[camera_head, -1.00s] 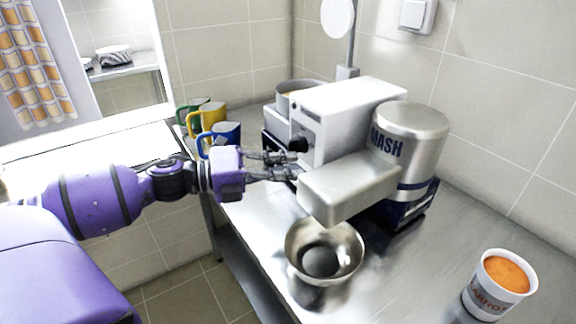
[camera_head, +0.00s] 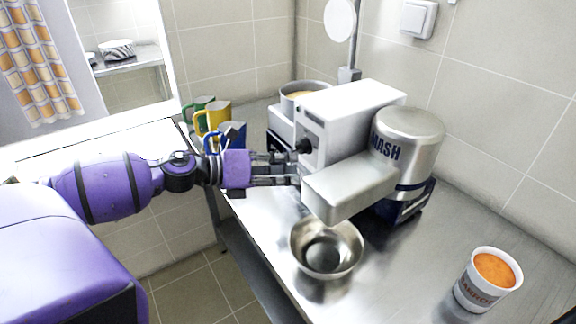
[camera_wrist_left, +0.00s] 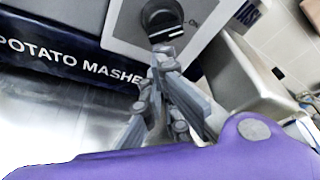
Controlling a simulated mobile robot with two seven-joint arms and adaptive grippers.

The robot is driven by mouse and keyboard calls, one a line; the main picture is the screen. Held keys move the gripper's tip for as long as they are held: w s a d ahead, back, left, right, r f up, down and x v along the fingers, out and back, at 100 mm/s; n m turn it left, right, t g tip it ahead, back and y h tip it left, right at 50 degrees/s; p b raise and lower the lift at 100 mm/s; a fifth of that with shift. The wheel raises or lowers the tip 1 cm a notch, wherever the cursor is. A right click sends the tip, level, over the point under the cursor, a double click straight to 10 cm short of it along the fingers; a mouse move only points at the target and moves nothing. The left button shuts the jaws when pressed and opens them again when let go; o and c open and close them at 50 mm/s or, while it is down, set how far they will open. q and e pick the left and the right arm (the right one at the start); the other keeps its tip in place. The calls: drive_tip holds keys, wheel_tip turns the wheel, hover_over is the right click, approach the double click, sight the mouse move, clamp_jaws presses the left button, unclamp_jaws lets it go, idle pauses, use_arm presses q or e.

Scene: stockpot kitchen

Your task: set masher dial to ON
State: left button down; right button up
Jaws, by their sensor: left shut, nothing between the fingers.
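The potato masher (camera_head: 345,118) is a white box with a steel cylinder marked MASH and a steel arm jutting toward the front. Its dial (camera_head: 304,146) is a black knob on the box's left face. In the left wrist view the dial (camera_wrist_left: 162,18) carries a pale line at its lower edge, and a small label, seemingly ON, sits to its right. My left gripper (camera_head: 297,169) is shut and empty, with its fingertips just below the dial. In the left wrist view the fingertips (camera_wrist_left: 164,58) nearly meet the dial; I cannot tell whether they touch. My right gripper is not in view.
A steel bowl (camera_head: 327,262) sits under the masher's arm. A cup of orange food (camera_head: 489,280) stands at the counter's right. Several mugs (camera_head: 212,118) stand behind my left wrist, and a pot (camera_head: 302,90) is behind the masher. The counter between bowl and cup is clear.

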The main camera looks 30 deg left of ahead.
use_arm(q)
drive_tip(key=shift+w+a+m+y+p, duration=0.3)
drive_tip(key=shift+a+m+y+p, duration=0.3)
drive_tip(key=shift+m, duration=0.4)
drive_tip(key=shift+a+f, duration=0.1)
drive_tip(key=shift+a, duration=0.1)
